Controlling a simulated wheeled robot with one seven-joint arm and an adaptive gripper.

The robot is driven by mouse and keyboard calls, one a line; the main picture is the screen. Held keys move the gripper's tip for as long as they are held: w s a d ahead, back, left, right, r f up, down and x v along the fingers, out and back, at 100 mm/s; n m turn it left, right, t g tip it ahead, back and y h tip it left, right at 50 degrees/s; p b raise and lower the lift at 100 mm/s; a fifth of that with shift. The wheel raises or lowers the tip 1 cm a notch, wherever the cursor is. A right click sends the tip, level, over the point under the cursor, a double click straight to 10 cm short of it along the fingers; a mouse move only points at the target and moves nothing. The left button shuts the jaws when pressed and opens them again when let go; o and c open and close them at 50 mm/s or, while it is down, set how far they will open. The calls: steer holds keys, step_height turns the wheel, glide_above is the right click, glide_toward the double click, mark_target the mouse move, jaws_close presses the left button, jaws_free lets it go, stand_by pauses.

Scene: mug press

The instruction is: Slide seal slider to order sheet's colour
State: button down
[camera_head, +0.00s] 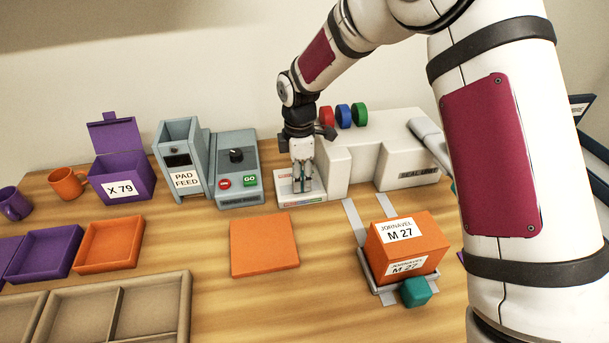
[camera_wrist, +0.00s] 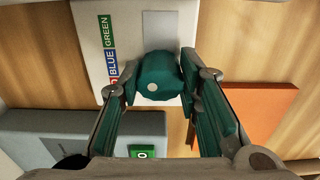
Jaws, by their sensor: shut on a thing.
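The seal slider (camera_wrist: 158,72) is a teal knob with a white dot, on a pale panel (camera_wrist: 95,12) with coloured labels. Green is at the top of the wrist view, blue below it, and red is partly covered by my left finger. The knob sits between my fingers, level with the red end of the labels. My gripper (camera_wrist: 154,88) is shut on it; in the head view my gripper (camera_head: 302,188) points down onto the panel. The seal unit (camera_head: 400,165) stands beside it with red, blue and green discs on top. I cannot make out an order sheet.
An orange box (camera_head: 422,247) labelled M 27 sits in a carriage with a teal handle (camera_head: 416,292). A flat orange pad (camera_head: 264,245) lies in front of the panel. The pad feed (camera_head: 178,150) and a button box (camera_head: 238,165) stand left of my gripper.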

steer(key=c, duration=1.2)
jaws_free()
steer(key=shift+o, duration=0.2)
step_height(320, 180, up, 12)
steer(key=shift+r, duration=0.1)
steer(key=s+d+r+m+t+p, duration=0.2)
steer(key=s+d+r+m, duration=0.8)
steer(key=s+d+r, duration=0.4)
steer(key=s+d+m+t+p, duration=0.1)
steer(key=s+d+m, duration=0.2)
steer(key=s, duration=0.7)
steer(key=s+d+r+m+t+p, duration=0.1)
steer(key=s+d+m, duration=0.2)
steer(key=s+m, duration=0.4)
steer(key=s, duration=0.3)
steer(key=shift+s+r, duration=0.3)
